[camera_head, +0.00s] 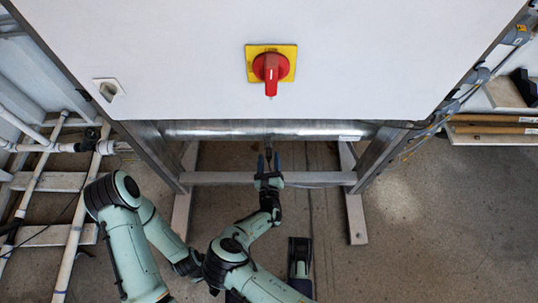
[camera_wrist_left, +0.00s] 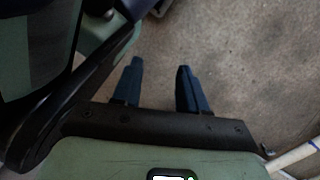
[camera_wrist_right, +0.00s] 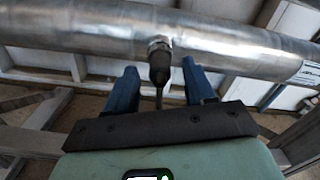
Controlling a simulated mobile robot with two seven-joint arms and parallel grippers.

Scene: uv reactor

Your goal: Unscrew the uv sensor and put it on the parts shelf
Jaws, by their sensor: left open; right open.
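The uv sensor (camera_wrist_right: 159,68) is a dark cylinder with a metal fitting on the shiny reactor pipe (camera_wrist_right: 80,35), and a thin cable hangs from it. In the head view it is a small dark shape (camera_head: 268,141) at the pipe. My right gripper (camera_head: 269,163) is open at the sensor. In the right wrist view its blue fingers (camera_wrist_right: 160,78) stand on both sides of the sensor, with visible gaps.
A white cabinet with a red and yellow switch (camera_head: 271,68) stands above the pipe (camera_head: 220,130). A metal frame bar (camera_head: 220,178) crosses below it. A shelf (camera_head: 490,138) with long brown items is at the right; I cannot tell if it is the parts shelf. White pipes stand at the left.

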